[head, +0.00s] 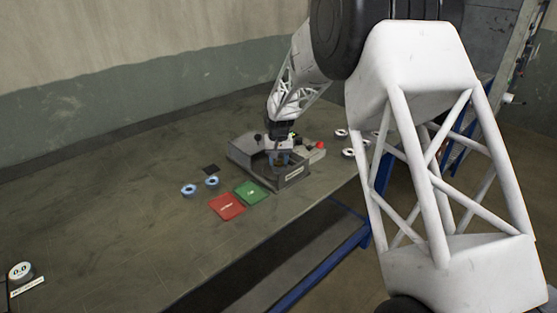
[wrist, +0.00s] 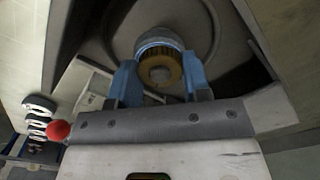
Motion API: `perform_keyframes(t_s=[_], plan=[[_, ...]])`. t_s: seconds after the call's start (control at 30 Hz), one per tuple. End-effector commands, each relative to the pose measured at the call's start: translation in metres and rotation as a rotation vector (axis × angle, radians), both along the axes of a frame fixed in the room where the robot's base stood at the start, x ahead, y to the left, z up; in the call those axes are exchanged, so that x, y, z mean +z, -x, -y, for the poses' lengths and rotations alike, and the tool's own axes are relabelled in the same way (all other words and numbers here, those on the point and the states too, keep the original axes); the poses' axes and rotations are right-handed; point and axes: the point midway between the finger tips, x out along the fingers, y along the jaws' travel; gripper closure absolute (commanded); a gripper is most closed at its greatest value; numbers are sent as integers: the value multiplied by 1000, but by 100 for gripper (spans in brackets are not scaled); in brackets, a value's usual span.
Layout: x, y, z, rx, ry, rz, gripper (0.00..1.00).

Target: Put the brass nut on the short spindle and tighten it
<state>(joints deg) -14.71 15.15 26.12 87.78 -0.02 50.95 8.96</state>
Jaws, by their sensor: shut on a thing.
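In the wrist view the brass nut (wrist: 165,68) sits between the two blue fingers of my gripper (wrist: 160,76), which is shut on it. A round grey end shows in the middle of the nut, and a light blue-grey ring lies just behind it. I cannot tell how far the nut is on the short spindle, as the spindle is mostly hidden. In the head view my gripper (head: 278,157) reaches down into the dark grey fixture (head: 293,182); the nut is too small to make out there.
Red (head: 227,207) and green (head: 251,193) pads lie in front, with blue rings (head: 189,190) to the left. Several white rings (head: 348,153) lie to the right. A round gauge (head: 20,270) stands far left.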

Motion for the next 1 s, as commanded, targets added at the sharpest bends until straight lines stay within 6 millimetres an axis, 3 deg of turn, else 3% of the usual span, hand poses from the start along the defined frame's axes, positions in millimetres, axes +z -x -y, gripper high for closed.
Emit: perform_keyframes(t_s=[0.23, 0.53, 0.57, 0.73, 1.0], plan=[[-2, 1, 0, -152, 1, -3, 83], [-2, 1, 0, -174, 1, -3, 83], [-2, 1, 0, -174, 1, -3, 55], [-2, 1, 0, -173, 1, -2, 29], [-1, 0, 0, -173, 0, -1, 27]])
